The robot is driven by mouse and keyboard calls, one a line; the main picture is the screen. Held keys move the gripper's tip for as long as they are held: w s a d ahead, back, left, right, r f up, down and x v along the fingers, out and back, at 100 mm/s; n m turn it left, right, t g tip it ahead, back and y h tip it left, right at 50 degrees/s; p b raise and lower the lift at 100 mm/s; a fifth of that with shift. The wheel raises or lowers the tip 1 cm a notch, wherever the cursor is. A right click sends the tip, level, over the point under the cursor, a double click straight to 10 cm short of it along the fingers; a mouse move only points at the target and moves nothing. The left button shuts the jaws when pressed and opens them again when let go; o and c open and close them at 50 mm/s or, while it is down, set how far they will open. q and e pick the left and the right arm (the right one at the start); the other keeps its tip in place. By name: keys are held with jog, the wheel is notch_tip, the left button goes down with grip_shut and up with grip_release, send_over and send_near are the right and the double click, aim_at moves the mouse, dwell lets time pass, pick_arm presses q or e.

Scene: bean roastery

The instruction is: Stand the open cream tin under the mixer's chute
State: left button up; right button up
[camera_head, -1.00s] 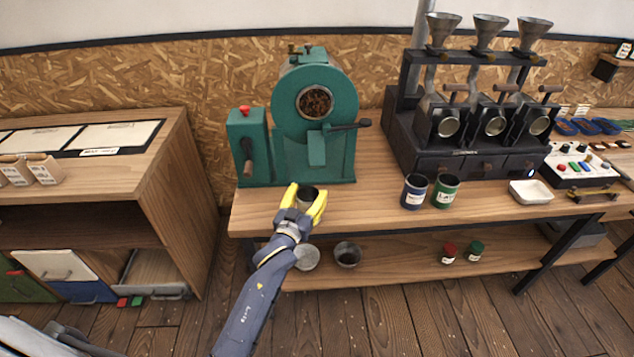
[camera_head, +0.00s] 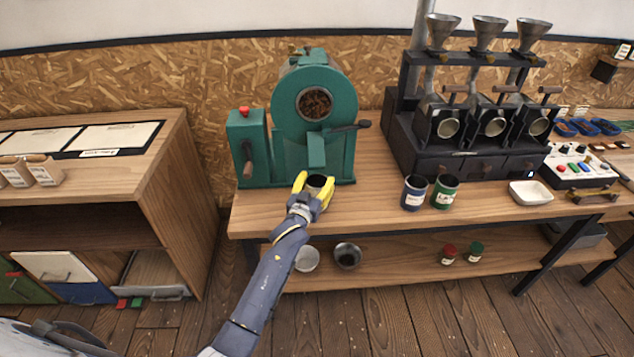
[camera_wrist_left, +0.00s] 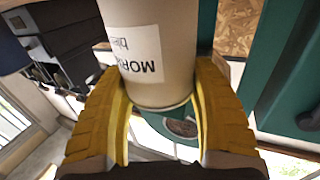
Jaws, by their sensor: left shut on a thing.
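The open cream tin (camera_head: 317,181) is held upright between the yellow fingers of my left gripper (camera_head: 314,190) in the head view, its dark open mouth facing up. In the left wrist view the cream tin (camera_wrist_left: 150,50) with its white label fills the space between the fingers (camera_wrist_left: 160,115). The green mixer (camera_head: 338,158) stands right behind it. The mixer's chute (camera_head: 316,148) is just above and behind the tin in the head view. I cannot tell whether the tin touches the bench. My right gripper is not in view.
A blue tin (camera_head: 413,193) and a green tin (camera_head: 445,191) stand on the bench (camera_head: 370,207) to the right, near a white dish (camera_head: 531,193). A black sample roaster (camera_head: 470,163) stands behind them. Bench surface between mixer and tins is clear.

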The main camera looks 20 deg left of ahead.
pick_arm(q)
jog(key=shift+f, duration=0.1)
jog(key=o, duration=1.5)
jog(key=shift+o, duration=0.2)
